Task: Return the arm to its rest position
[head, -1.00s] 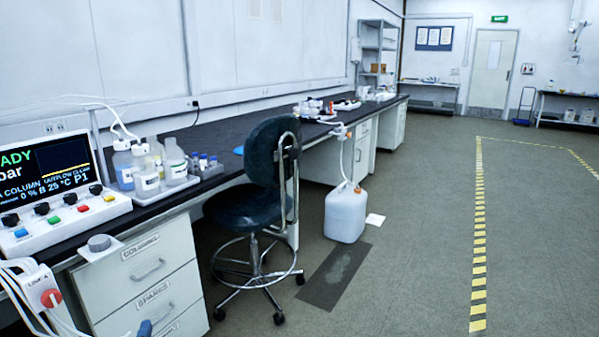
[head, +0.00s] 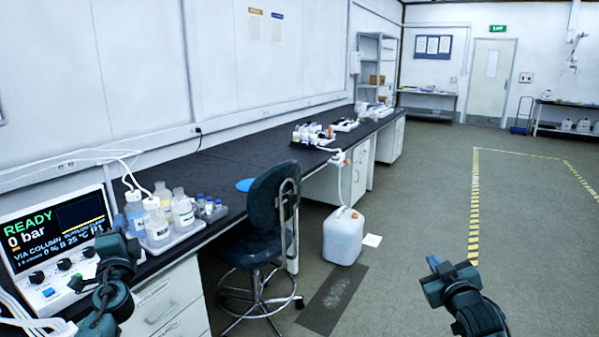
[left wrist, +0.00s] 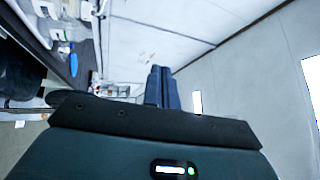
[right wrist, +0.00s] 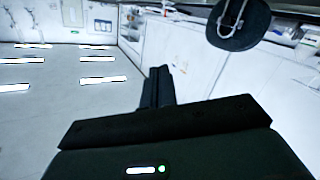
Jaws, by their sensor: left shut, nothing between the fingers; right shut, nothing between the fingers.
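My left arm comes in at the lower left of the head view, with its gripper end (head: 118,258) in front of the instrument panel and bench edge. In the left wrist view its two blue-grey fingers (left wrist: 162,88) are together with nothing between them. My right gripper (head: 434,263) is raised over open floor at the lower right of the head view, its small blue tip pointing up and left. In the right wrist view its dark fingers (right wrist: 157,88) are together and empty. Neither gripper visibly touches anything.
The instrument (head: 55,235) reads READY, 0 bar. Bottles (head: 160,215) stand in a tray beside it on the dark bench (head: 225,165). A stool (head: 270,215) stands at the bench, with a white canister (head: 343,236) on the floor beyond.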

